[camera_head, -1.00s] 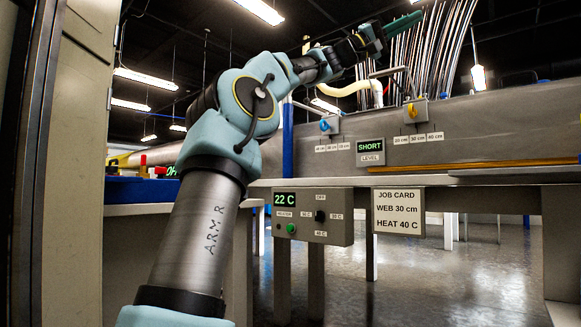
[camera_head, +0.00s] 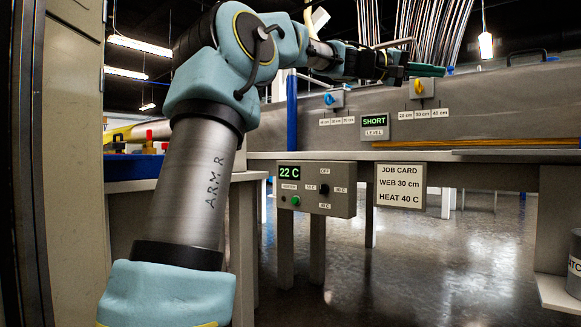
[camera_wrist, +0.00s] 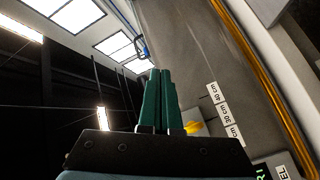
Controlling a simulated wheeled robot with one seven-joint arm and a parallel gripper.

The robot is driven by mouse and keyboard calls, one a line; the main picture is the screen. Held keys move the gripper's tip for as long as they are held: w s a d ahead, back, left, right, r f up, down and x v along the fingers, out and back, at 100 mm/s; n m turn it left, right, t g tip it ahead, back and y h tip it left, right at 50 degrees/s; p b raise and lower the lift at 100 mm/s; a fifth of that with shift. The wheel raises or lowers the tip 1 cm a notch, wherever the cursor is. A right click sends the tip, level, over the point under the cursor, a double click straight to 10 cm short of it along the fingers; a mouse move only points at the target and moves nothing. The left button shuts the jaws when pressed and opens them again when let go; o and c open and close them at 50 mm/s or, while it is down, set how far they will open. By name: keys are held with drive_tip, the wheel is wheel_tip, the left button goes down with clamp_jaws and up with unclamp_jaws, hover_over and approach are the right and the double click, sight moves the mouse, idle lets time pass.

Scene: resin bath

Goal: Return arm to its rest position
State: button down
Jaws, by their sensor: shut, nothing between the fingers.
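My arm, marked "ARM R", rises from the lower left of the head view and bends right at the elbow. My gripper (camera_head: 428,70) points right, in front of the grey bath wall (camera_head: 490,108) near its top edge. Its green fingers lie side by side with nothing between them, and they also show shut in the wrist view (camera_wrist: 161,92). In the head view, a yellow knob (camera_head: 418,87) is just below the gripper and a blue knob (camera_head: 329,99) is below the forearm. I cannot tell whether the gripper touches the wall.
A control box (camera_head: 318,199) reading 22 C and a job card (camera_head: 401,186) hang below the bath ledge. A SHORT level display (camera_head: 375,121) is on the wall. Many thin strands rise behind it. A grey can (camera_head: 574,262) stands on a low shelf at right. The floor (camera_head: 440,270) is open.

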drive_tip(key=w+a+f+n+t+y+p, duration=0.1)
drive_tip(key=a+f+n+y+p, duration=0.3)
drive_tip(key=f, duration=0.9)
drive_tip(key=w+a+f+m+t+y+p, duration=0.15)
drive_tip(key=a+f+y, duration=0.35)
drive_tip(key=a+f, duration=0.6)
drive_tip(key=s+a+f+n+y+p, duration=0.25)
drive_tip(key=s+a+f+y, duration=0.3)
drive_tip(key=a+f, duration=0.6)
drive_tip(key=s+a+f+m+g+y+p, duration=0.1)
drive_tip(key=s+a+f+g+y+p, duration=0.35)
drive_tip(key=s+a, duration=1.05)
wheel_tip(320, 180, up, 35)
drive_tip(key=t+h+p, duration=0.1)
drive_tip(key=t+p, duration=0.1)
drive_tip(key=p, duration=3.5)
drive_tip(key=shift+w+d+f+h, duration=0.15)
drive_tip(key=shift+w+d+h, duration=0.15)
drive_tip(key=shift+w, duration=0.15)
drive_tip(key=c, duration=1.6)
unclamp_jaws()
